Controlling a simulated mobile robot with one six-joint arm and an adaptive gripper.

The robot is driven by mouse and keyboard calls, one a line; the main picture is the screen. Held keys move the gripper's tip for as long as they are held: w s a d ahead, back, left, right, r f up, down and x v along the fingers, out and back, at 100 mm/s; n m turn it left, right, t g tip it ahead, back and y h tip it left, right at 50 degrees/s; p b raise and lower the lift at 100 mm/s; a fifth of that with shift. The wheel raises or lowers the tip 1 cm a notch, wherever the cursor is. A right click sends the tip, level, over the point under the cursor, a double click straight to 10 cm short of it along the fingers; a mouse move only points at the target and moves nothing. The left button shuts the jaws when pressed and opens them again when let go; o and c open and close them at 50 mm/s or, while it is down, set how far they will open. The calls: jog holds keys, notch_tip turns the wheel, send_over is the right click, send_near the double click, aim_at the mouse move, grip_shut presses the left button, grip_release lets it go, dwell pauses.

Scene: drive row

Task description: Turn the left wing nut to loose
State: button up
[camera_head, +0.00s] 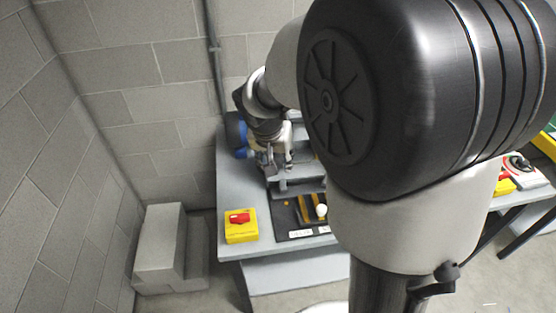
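My gripper (271,167) is at the far end of my arm, over the back left of the grey bench (235,188). It is small and partly hidden by my own wrist, so I cannot tell whether its fingers are open or shut. It is close to a grey metal fixture (298,186) and a blue rounded part (236,134). I cannot make out the left wing nut; the area around the gripper is crowded, and my arm covers much of the bench to the right.
A yellow box with a red switch (240,226) sits at the bench's front left. Beside it is a dark panel (283,222) with yellow parts and a white knob (321,211). A grey stepped block (160,250) stands on the floor left. Block walls rise behind and left.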

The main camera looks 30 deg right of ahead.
jog(key=s+a+r+n, duration=0.1)
jog(key=s+a+r, duration=0.1)
jog(key=s+r, duration=0.3)
jog(key=shift+s+a+r+n, duration=0.15)
jog(key=shift+s+a+n, duration=0.2)
jog(key=shift+s, duration=0.3)
jog(key=shift+d, duration=0.15)
